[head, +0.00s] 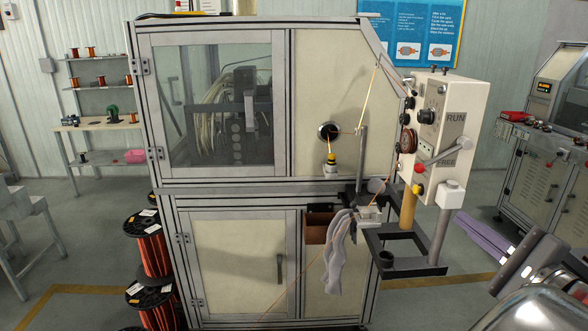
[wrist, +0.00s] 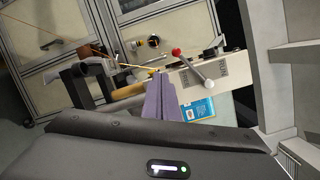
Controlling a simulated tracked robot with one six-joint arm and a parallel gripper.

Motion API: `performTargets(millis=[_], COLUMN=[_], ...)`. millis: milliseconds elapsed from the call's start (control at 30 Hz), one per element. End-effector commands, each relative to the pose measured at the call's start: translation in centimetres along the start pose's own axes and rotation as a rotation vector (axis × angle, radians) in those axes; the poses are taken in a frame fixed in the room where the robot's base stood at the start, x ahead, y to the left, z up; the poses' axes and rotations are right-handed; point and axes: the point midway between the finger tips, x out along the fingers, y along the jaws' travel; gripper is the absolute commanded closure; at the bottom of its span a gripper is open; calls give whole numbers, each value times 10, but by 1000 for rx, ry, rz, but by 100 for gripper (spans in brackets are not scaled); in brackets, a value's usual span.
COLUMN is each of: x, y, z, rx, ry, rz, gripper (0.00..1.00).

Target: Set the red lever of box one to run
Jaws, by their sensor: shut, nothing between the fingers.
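The white control box (head: 440,105) stands at the right side of the winding machine, with RUN and FREE printed on its face. A silver lever (head: 445,154) slants across the face near FREE, with a red knob (head: 419,168) near its lower left end. The box (wrist: 215,68) also shows in the wrist view, with a red ball (wrist: 176,51) and a pale rod (wrist: 198,71). Which end the lever turns on is unclear. My gripper (head: 460,218) has purple fingers, shut and empty, below and right of the box. The fingers (wrist: 160,78) partly cover the box's lower edge in the wrist view.
The winding cabinet (head: 240,170) fills the middle. A dark bracket (head: 410,268) with upright posts juts out below the box. A grey cloth (head: 338,245) hangs beside it. A second machine (head: 550,150) stands at right. Copper wire spools (head: 150,245) stand at left.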

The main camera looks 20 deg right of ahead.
Motion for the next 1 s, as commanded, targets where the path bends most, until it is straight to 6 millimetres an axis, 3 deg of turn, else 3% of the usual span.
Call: performTargets(millis=[167, 567, 1000], x=[-16, -14, 20], y=[-22, -22, -24], z=[-14, -14, -14], rx=[11, 11, 11], ry=[37, 36, 31], rz=[-82, -83, -80], gripper=[100, 100, 100])
